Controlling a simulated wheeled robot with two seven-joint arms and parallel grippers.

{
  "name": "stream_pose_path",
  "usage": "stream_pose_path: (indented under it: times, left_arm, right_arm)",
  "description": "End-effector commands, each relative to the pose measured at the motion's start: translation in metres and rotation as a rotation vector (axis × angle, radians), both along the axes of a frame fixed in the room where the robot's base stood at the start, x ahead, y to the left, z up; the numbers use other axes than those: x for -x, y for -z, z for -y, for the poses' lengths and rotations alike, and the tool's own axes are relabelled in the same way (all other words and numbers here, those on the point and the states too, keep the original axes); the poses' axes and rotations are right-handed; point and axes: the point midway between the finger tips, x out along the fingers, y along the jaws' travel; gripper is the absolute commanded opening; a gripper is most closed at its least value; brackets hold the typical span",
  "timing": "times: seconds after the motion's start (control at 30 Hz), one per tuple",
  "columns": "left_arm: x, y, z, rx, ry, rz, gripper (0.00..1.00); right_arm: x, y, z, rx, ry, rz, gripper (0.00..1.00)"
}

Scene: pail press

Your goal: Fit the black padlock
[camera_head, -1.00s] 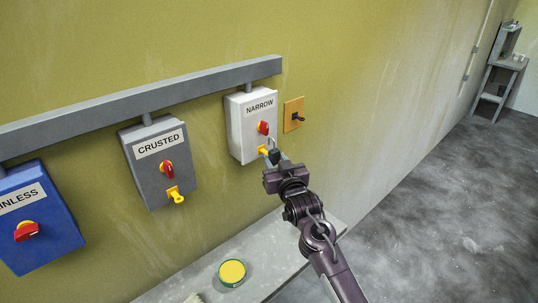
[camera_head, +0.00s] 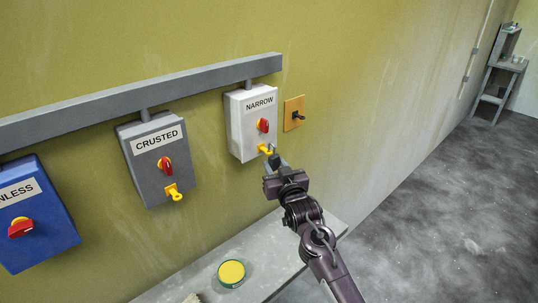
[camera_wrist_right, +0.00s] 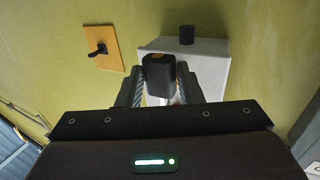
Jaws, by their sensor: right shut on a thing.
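The black padlock (camera_head: 275,161) is held in the jaws of my right gripper (camera_head: 274,166), just below and right of the yellow hasp (camera_head: 264,149) on the white NARROW box (camera_head: 241,125). The padlock's top is close to the hasp; I cannot tell whether its shackle passes through it. In the right wrist view the padlock body (camera_wrist_right: 158,75) sits between the two fingers, in front of the white box (camera_wrist_right: 208,68). The box's red switch handle (camera_head: 263,125) is above the hasp. My left gripper is not in view.
A grey CRUSTED box (camera_head: 145,175) with its own yellow hasp and a blue box (camera_head: 45,235) hang to the left. An orange plate with a black toggle (camera_head: 293,113) is right of the white box. A bench (camera_head: 275,262) below carries a yellow-topped tin (camera_head: 231,272).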

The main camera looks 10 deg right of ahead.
Motion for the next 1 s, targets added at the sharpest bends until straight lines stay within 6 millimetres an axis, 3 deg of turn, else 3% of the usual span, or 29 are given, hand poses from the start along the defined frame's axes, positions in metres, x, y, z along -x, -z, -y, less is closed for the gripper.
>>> stream_pose_path:
  times: [0.9, 0.93, 1.0]
  left_arm:
    - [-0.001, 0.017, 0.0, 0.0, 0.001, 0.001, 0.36]
    - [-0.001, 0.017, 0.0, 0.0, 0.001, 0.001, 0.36]
    - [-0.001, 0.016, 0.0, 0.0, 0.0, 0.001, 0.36]
  right_arm:
    - [0.0, 0.024, 0.0, 0.0, 0.0, 0.001, 0.07]
    - [0.0, 0.024, 0.0, 0.0, 0.0, 0.001, 0.37]
    - [0.0, 0.024, 0.0, 0.0, 0.0, 0.001, 0.46]
